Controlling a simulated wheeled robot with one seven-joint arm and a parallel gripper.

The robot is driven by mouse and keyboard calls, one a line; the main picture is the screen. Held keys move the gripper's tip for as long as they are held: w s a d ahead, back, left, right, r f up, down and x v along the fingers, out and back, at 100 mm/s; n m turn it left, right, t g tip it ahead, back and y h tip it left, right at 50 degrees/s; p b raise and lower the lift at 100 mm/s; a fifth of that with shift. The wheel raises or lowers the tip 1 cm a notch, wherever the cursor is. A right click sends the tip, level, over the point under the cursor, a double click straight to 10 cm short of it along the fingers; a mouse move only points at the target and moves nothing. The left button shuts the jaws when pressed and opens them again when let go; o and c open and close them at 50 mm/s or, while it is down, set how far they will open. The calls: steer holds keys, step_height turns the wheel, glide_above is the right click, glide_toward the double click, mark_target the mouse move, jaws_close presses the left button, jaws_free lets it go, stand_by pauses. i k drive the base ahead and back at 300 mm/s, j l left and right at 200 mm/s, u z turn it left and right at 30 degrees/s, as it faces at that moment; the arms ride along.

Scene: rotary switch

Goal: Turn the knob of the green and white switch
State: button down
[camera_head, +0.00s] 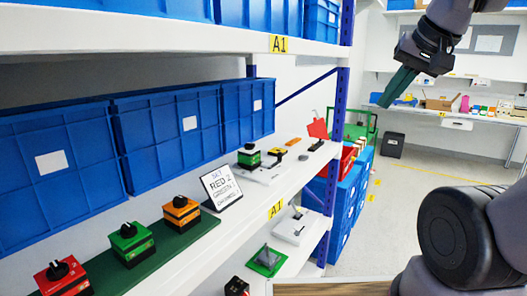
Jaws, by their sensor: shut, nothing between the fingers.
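A green switch with a black knob (249,156) sits on a white plate (264,176) toward the far part of the shelf. Another green switch with a black knob (130,240) stands nearer, on a dark green mat (173,249), between a red switch (64,276) and an orange switch (181,214). I cannot tell for sure which green one is the green and white switch. My gripper (388,102) is at the upper right, shut and empty, pointing down and left. It is in the air, well apart from the switches.
The white shelf (225,228) carries a sign (221,188) and several small items. Blue crates (60,170) line its back, and an upper shelf (150,32) hangs above. A blue upright (337,120) stands at its far end. Open floor (395,190) lies to the right.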

mark_target(249, 147)
steer(key=i+l, duration=0.45)
steer(key=i+l+u, duration=0.15)
steer(key=i+l, duration=0.3)
steer(key=l, duration=0.15)
steer(key=i+l, duration=0.4)
steer(key=l, duration=0.15)
steer(key=i+l+u, duration=0.1)
steer(key=u, duration=1.55)
steer(key=k+u, duration=0.15)
steer(key=u, duration=0.15)
steer(key=k+u, duration=0.3)
steer(key=i, duration=0.1)
